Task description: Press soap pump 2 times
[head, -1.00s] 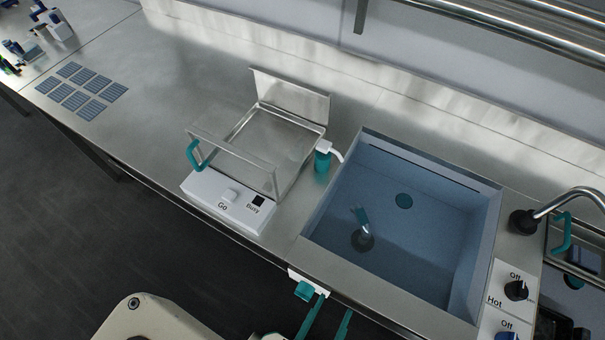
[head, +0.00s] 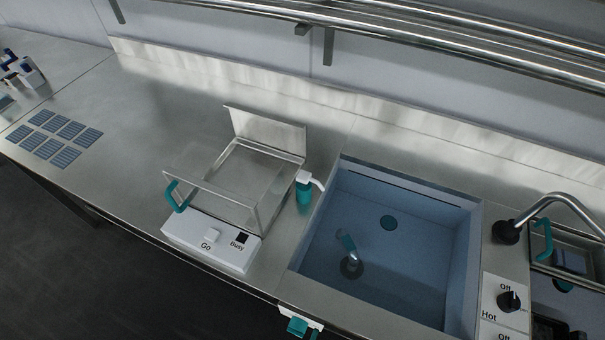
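The soap pump (head: 305,188) is a small teal bottle with a white pump head and a spout pointing right. It stands upright on the steel counter, between the press machine and the left rim of the sink. Its front and top are visible, and nothing touches its head. My gripper does not show in the head view.
A press machine (head: 211,243) with a raised metal frame and teal handle stands left of the pump. The blue sink (head: 385,268) is to the right, with a faucet (head: 507,231) and Hot knob (head: 508,300) beyond. Wall rails (head: 470,48) run above.

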